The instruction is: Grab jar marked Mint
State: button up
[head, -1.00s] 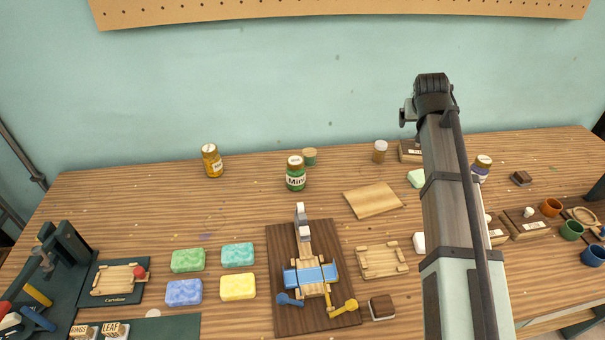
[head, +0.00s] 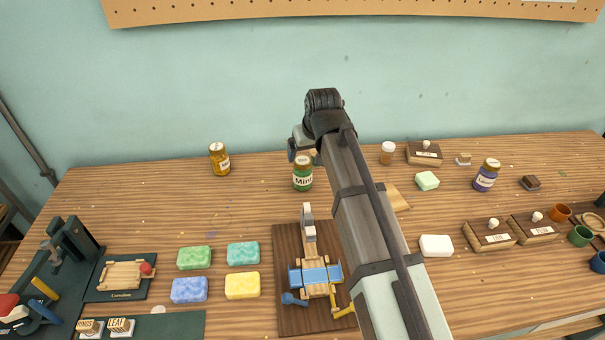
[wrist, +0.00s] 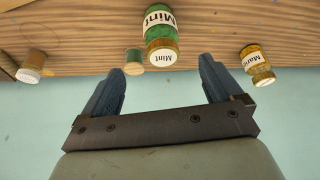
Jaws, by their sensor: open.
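The green jar marked Mint (head: 303,178) stands upright at the back middle of the table, with a brown lid and white label. In the wrist view the Mint jar (wrist: 161,42) shows upside down, ahead of and between my fingertips, apart from them. My gripper (wrist: 164,66) is open and empty, its two blue fingers spread. In the head view my arm reaches over the table toward the Mint jar, and its wrist hides most of my gripper.
An amber jar (head: 220,160) stands left of the Mint jar. A purple jar (head: 486,176) is farther right.

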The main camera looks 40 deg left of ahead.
aim_at(305, 163)
jog(key=x, duration=0.6)
jog(key=shift+w+a+f, duration=0.15)
jog(key=shift+f, duration=0.15)
jog(key=shift+s+x, duration=0.1)
jog(key=shift+x, duration=1.2)
jog(key=shift+s+x, duration=0.15)
jog(key=shift+x, duration=1.15)
jog(key=shift+f, duration=0.1)
jog(key=c, duration=1.3)
